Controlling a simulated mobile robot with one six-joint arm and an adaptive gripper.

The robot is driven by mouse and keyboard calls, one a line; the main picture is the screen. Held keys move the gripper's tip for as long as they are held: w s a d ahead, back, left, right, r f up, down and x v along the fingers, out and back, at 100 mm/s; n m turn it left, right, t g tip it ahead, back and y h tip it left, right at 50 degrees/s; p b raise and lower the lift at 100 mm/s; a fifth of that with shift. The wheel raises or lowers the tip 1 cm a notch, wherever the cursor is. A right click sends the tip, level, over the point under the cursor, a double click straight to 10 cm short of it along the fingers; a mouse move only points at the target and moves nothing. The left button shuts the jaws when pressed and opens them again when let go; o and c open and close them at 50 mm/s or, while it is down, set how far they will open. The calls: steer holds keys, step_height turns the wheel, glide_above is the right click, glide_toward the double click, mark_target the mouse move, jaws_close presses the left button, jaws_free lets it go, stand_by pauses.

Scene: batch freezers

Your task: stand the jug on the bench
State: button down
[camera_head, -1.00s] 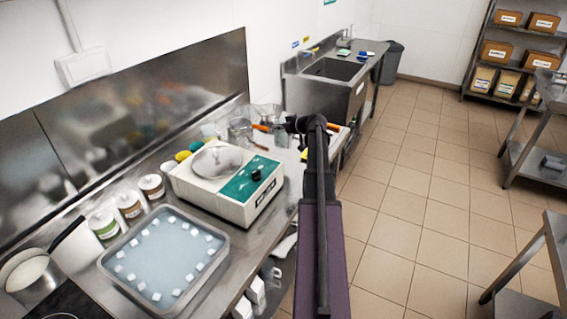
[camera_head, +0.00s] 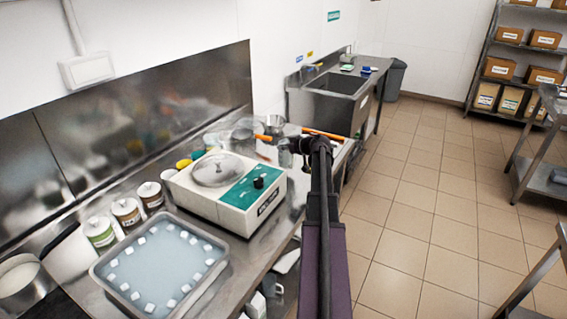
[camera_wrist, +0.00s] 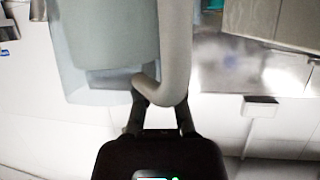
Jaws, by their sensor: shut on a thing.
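The jug (camera_wrist: 105,45) is a translucent blue-grey vessel with a thick grey handle (camera_wrist: 175,60). In the wrist view my gripper (camera_wrist: 160,100) is shut on the end of that handle, and the jug's body fills the upper left, partly cut off. In the head view the jug (camera_head: 285,153) is a small greyish shape just left of my gripper (camera_head: 300,143), partly hidden by it. They are over the far right part of the steel bench (camera_head: 235,255). I cannot tell whether the jug touches the bench.
A white-and-green batch freezer (camera_head: 225,188) stands on the bench left of my gripper. A tray of white cubes (camera_head: 160,265) and several labelled tubs (camera_head: 127,213) are nearer. Orange-handled tools (camera_head: 322,134) and a clear bowl (camera_head: 272,123) lie near the jug. A sink (camera_head: 335,85) is beyond.

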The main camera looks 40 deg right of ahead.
mark_target(285, 156)
steer(key=shift+f, duration=0.4)
steer(key=shift+f+b, duration=1.85)
steer(key=shift+b, duration=0.2)
steer(key=shift+f, duration=0.1)
steer(key=c, duration=0.8)
jaws_free()
steer(key=shift+o, duration=0.2)
steer(key=shift+s+r, duration=0.1)
steer(key=shift+r, duration=0.1)
steer(key=p+v, duration=0.4)
steer(key=v, duration=0.8)
steer(key=shift+p, duration=0.35)
